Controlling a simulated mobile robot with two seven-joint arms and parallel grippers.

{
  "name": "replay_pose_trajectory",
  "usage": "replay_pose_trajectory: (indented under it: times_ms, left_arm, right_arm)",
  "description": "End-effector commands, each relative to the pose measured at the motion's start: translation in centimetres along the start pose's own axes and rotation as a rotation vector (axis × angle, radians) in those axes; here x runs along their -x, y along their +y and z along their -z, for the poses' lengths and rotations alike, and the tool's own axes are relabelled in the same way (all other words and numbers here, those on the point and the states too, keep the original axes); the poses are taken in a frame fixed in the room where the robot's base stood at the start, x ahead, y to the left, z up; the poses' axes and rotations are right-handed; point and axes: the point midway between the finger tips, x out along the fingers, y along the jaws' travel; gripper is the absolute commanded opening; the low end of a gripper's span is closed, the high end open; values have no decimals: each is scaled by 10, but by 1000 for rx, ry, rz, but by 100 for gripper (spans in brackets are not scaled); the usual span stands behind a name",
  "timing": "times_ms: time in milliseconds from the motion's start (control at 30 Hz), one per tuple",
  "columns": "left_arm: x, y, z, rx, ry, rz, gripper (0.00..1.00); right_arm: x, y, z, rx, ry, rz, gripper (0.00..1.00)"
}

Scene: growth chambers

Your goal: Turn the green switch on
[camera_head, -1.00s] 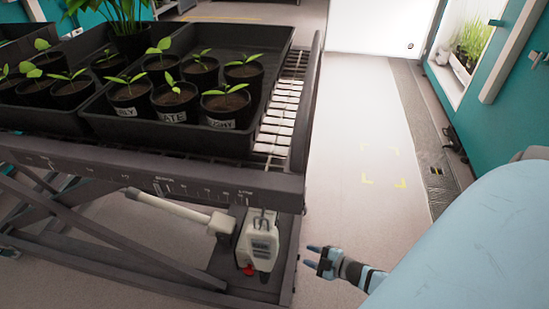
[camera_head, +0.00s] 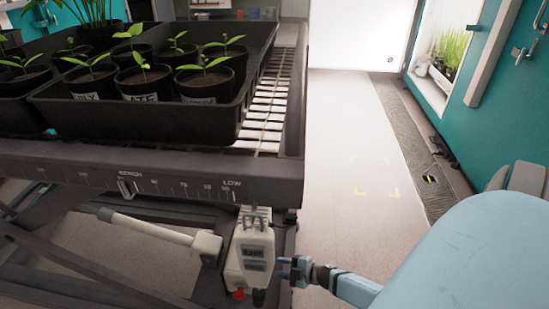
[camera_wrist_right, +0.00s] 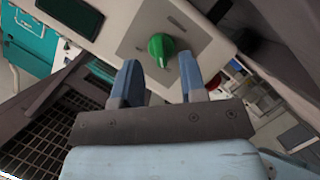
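The green switch (camera_wrist_right: 161,48) is a rotary knob on a light plate on the side of a pale box, seen in the right wrist view. In the head view the pale control box (camera_head: 248,250) hangs under the bench's right corner; the knob is hidden there. My right gripper (camera_head: 284,269) is just right of the box. In the wrist view its two blue fingers (camera_wrist_right: 160,66) are spread, one either side below the knob, with nothing held. Whether they touch the knob I cannot tell. My left gripper is not in view.
The dark bench (camera_head: 262,179) carries a black tray (camera_head: 150,120) of potted seedlings. A pale cylinder (camera_head: 150,229) runs into the box from the left. A red button (camera_head: 239,293) sits low on the box. The aisle floor (camera_head: 345,150) at right is clear.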

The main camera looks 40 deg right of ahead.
Motion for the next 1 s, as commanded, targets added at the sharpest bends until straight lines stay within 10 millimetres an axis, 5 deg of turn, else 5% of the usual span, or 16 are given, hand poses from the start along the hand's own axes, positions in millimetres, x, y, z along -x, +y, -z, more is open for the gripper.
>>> replay_pose_trajectory:
  times_ms: [200, 567, 767, 1000]
  left_arm:
    - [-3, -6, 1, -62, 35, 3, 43]
    - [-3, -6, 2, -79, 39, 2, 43]
    - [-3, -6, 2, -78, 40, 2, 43]
    - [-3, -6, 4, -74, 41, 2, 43]
  right_arm:
    - [-27, 0, -1, 0, 0, -1, 39]
    - [-32, 0, 0, 0, 0, 0, 39]
    - [-32, 0, 0, 0, 0, 0, 0]
    - [-32, 1, 0, -6, 0, 3, 0]
